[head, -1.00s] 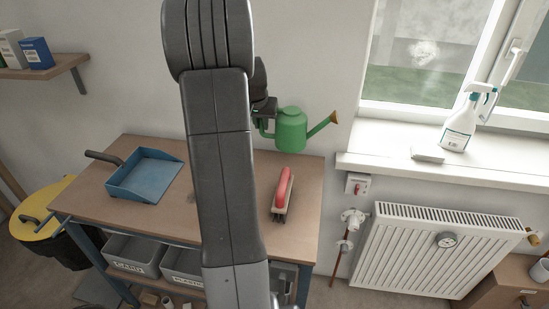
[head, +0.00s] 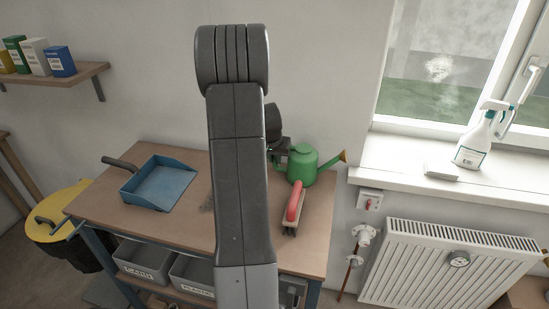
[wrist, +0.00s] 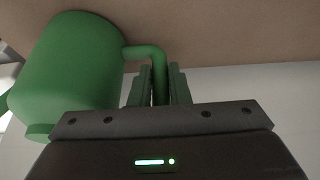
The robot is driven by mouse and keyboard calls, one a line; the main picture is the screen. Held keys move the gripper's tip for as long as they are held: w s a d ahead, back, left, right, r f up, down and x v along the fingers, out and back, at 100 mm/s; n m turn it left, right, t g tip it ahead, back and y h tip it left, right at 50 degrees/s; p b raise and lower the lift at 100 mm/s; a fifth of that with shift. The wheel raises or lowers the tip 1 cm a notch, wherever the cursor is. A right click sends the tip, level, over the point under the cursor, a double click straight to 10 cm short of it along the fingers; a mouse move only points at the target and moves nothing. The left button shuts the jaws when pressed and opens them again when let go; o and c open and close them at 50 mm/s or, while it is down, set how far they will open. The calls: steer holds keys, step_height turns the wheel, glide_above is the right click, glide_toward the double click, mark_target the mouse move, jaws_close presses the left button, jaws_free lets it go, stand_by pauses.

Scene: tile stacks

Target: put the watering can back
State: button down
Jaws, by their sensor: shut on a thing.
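The green watering can (head: 302,166) has a brown-tipped spout pointing right. It appears upright over the back right of the workbench (head: 317,228), behind the red-handled brush. My gripper (wrist: 158,86) is shut on the can's handle (wrist: 160,80), with a finger on each side of it. In the wrist view the can's body (wrist: 72,65) fills the left side, and a brown surface runs along the top. In the head view my arm hides part of the gripper and handle. I cannot tell whether the can's base touches the bench.
A red-handled brush (head: 294,207) lies just in front of the can. A blue dustpan (head: 160,184) lies on the bench's left. The windowsill (head: 400,178) at right holds a spray bottle (head: 474,140) and a pale block (head: 440,170). A radiator (head: 430,265) stands below.

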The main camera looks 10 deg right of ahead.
steer(key=shift+f, duration=0.1)
steer(key=c, duration=1.4)
jaws_free()
steer(key=shift+o, duration=0.2)
steer(key=shift+s+a+r, duration=0.1)
steer(key=shift+r, duration=0.4)
steer(key=b+v, duration=0.1)
steer(key=v, duration=1)
steer(key=shift+s+r, duration=0.1)
steer(key=shift+r, duration=0.05)
